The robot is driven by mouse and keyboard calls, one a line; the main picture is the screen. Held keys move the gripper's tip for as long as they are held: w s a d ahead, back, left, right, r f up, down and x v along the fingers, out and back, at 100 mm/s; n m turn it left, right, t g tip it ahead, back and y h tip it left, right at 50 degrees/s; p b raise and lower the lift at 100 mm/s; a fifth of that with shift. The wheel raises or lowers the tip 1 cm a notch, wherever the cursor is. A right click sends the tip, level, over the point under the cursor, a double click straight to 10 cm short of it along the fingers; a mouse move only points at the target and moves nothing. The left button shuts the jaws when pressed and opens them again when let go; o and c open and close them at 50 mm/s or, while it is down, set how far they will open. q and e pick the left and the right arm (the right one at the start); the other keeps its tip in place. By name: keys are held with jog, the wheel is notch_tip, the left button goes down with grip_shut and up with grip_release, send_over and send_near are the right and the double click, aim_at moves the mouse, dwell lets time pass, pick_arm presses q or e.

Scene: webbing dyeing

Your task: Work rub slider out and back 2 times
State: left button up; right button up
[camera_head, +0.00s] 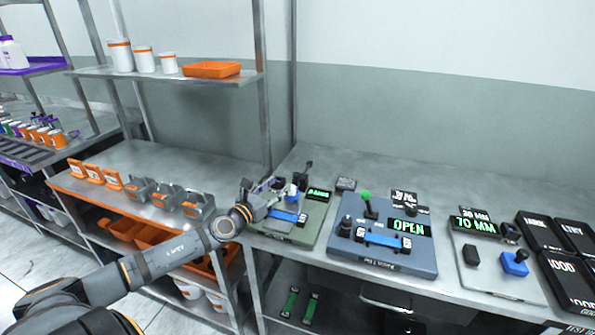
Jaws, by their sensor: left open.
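The rub device is a green-grey base plate (312,226) at the left end of the right-hand bench. It carries a small green-lit display (318,193), too small to read surely, and a blue strip (288,216) along its front. A small blue and white part (291,191), which looks like the slider's handle, stands behind the strip. My left gripper (280,187) is open right beside this part, its arm reaching in from the lower left. I cannot tell whether the fingers touch the part or stand around it. The gripper partly hides the device. My right gripper is not in view.
A blue-grey device (385,259) with an OPEN display stands to the right, then a pale plate (497,277) marked 70 MM and black boxes (541,234). Orange holders (93,174) and grey metal cups (165,196) stand on the left bench. A shelf (160,75) hangs above.

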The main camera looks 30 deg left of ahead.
aim_at(294, 175)
pick_arm(q)
jog(key=w, duration=0.1)
jog(key=w+p, duration=0.1)
jog(key=w, duration=0.1)
jog(key=shift+d, duration=0.25)
jog(key=w+p, duration=0.2)
jog(key=w, duration=0.2)
jog(key=shift+w, duration=0.2)
jog(key=w, duration=0.3)
jog(key=shift+w+d+f, duration=0.1)
jog(key=shift+f, duration=0.2)
grip_shut()
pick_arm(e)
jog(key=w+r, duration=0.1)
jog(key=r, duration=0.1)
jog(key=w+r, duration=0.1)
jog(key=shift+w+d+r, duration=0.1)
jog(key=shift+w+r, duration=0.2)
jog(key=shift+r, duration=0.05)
